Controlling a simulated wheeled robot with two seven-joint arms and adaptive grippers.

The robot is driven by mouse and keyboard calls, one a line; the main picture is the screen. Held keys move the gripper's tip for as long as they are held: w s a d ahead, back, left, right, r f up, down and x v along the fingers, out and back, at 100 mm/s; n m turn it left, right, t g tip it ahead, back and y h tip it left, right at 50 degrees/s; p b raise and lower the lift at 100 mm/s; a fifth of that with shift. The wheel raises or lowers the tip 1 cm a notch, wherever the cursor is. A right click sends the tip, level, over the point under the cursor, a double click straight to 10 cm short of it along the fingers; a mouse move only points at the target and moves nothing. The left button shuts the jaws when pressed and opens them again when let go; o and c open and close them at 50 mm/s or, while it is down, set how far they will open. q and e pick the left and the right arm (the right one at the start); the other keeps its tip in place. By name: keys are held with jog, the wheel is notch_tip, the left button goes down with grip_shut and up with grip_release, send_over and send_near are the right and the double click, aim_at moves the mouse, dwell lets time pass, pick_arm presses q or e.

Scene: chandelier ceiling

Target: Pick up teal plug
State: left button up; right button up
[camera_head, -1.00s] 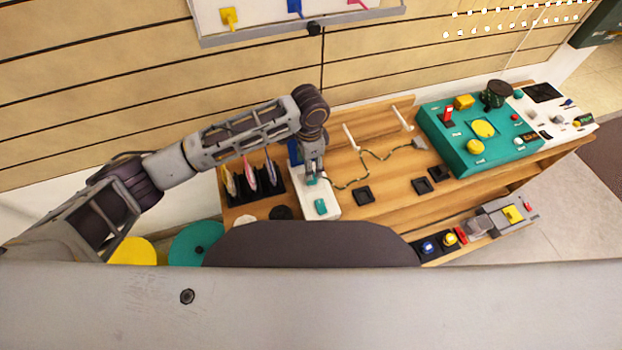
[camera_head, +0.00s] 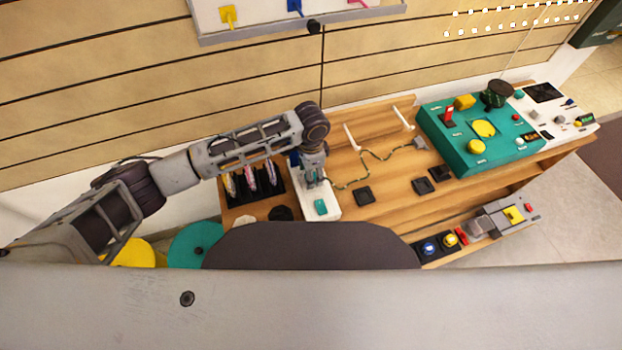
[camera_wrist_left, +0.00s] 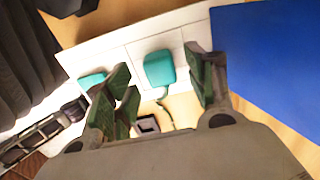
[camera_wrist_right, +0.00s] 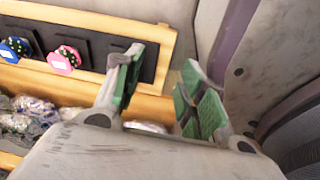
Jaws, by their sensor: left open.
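The teal plug (camera_wrist_left: 159,68) is a rounded block on a white board (camera_head: 333,208), with a thin cable at one end in the left wrist view. My left gripper (camera_wrist_left: 157,86) is open, with its green-padded fingers on either side of the plug and apart from it. In the head view this gripper (camera_head: 314,180) is low over the board and hides most of the plug. A second teal piece (camera_head: 320,207) sits nearer on the board and shows partly behind a finger in the left wrist view (camera_wrist_left: 92,80). My right gripper (camera_wrist_right: 158,86) is open and empty.
A blue panel (camera_wrist_left: 275,50) stands close beside the left gripper. A black rack (camera_head: 255,183) with colourful items is left of the board. The cable (camera_head: 365,160) crosses the wooden bench to a grey connector (camera_head: 418,144). A teal console (camera_head: 478,135) stands farther right.

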pick_arm(q)
jog(key=shift+f, duration=1.3)
pick_arm(e)
jog(key=shift+w+a+r, duration=0.2)
jog(key=shift+w+a, duration=0.05)
jog(key=shift+w, duration=0.3)
jog(key=shift+w+a+r, duration=0.15)
jog(key=shift+w+a, duration=0.05)
jog(key=shift+w, duration=0.3)
jog(key=shift+s, duration=0.2)
pick_arm(q)
jog(key=shift+c, duration=1)
jog(key=c, duration=0.7)
jog(key=shift+c, duration=0.4)
pick_arm(e)
jog(key=shift+s+d+f, duration=0.1)
jog(key=shift+s+f, duration=0.05)
jog(key=shift+s, duration=0.1)
jog(key=shift+w, duration=0.1)
